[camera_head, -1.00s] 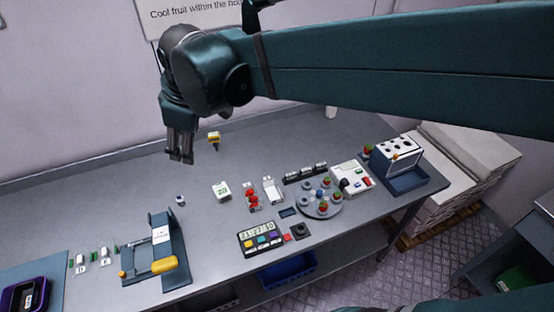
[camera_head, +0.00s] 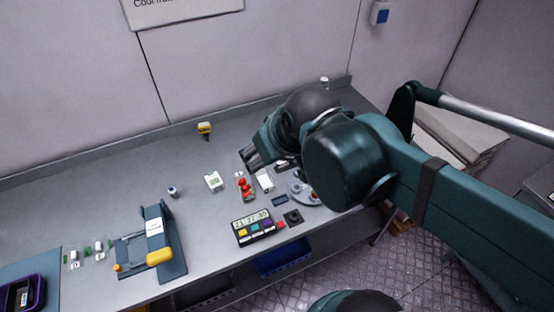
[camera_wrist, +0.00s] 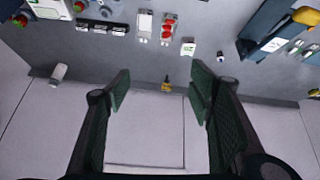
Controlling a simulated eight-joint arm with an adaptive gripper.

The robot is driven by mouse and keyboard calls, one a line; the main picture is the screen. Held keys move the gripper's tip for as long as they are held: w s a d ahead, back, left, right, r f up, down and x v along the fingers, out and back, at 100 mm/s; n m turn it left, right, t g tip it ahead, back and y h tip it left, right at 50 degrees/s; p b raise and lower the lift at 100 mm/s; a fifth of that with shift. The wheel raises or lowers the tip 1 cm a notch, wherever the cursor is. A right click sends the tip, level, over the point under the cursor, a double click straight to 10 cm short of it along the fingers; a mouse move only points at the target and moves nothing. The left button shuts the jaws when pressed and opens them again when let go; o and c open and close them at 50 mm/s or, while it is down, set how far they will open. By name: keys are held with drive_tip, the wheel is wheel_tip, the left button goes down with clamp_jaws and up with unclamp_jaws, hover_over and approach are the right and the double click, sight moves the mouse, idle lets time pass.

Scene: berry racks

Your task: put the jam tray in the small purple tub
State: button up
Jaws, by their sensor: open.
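The small purple tub (camera_head: 42,288) sits at the lower left edge of the head view, partly cut off, on a blue surface. It holds something dark with a pale label. No tray can be read for certain as the jam tray. A clear tray with red berries (camera_head: 244,186) lies mid-bench, beside a white tray (camera_head: 265,180). My gripper (camera_head: 250,157) is above the bench, beyond these trays, well right of the tub. In the wrist view my gripper (camera_wrist: 160,90) is open and empty, its fingers wide apart. The red-berry tray (camera_wrist: 168,28) shows beyond the fingertips.
A blue stand with a yellow handle (camera_head: 160,257) rises between the trays and the tub. Small labelled packs (camera_head: 98,246) lie left of it. A clock panel (camera_head: 254,227) is at the front edge. A yellow-topped device (camera_head: 205,129) stands at the back. The back left bench is clear.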

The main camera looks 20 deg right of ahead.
drive_tip(key=shift+s+d+f+m, duration=0.7)
drive_tip(key=shift+s+d+m, duration=0.1)
drive_tip(key=shift+s+d, duration=0.2)
